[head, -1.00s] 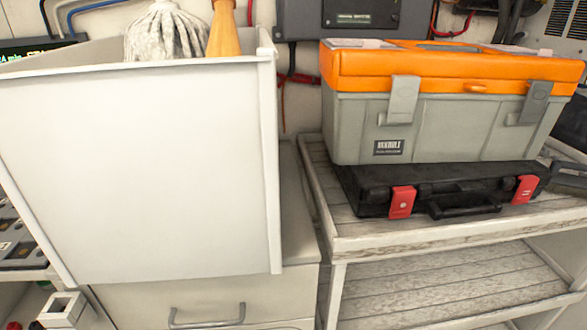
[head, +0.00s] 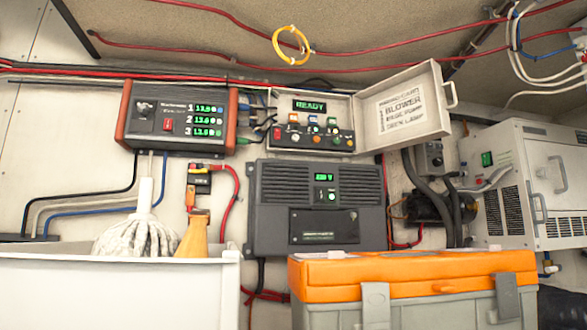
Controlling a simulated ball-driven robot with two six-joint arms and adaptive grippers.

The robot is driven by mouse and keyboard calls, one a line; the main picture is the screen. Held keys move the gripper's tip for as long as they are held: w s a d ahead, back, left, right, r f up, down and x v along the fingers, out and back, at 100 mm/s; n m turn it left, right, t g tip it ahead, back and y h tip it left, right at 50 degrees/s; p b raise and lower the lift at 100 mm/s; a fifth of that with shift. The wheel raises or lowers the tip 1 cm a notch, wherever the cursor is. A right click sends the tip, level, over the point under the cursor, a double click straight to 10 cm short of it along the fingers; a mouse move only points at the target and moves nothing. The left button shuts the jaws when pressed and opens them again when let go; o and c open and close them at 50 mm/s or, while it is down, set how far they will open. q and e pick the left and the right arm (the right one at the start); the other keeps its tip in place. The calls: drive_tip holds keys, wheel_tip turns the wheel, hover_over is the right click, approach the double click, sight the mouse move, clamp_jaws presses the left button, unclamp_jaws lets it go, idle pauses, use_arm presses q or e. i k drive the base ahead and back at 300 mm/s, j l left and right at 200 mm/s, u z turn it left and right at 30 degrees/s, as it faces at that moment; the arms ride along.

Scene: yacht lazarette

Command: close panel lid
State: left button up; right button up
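The panel lid (head: 405,107) is a beige, side-hinged door on the wall. It stands open, swung out to the right of its panel box (head: 312,148). Its inner face carries a printed label, and a handle (head: 450,95) sticks out at its right edge. The open box shows a green "READY" display (head: 310,105) and rows of coloured switches and knobs. Neither of my grippers shows in the head view.
An orange and grey toolbox (head: 400,275) stands below at the right. A white bin (head: 120,290) with a mop (head: 138,235) stands at the left. A dark grey unit (head: 317,205) is mounted under the panel, and a white cabinet (head: 530,185) hangs at the right. Cables run along the wall.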

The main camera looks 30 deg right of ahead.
sight(409, 108)
drive_tip(key=l+z, duration=0.1)
drive_tip(key=z, duration=0.25)
drive_tip(key=l+z, duration=0.15)
drive_tip(key=z, duration=0.25)
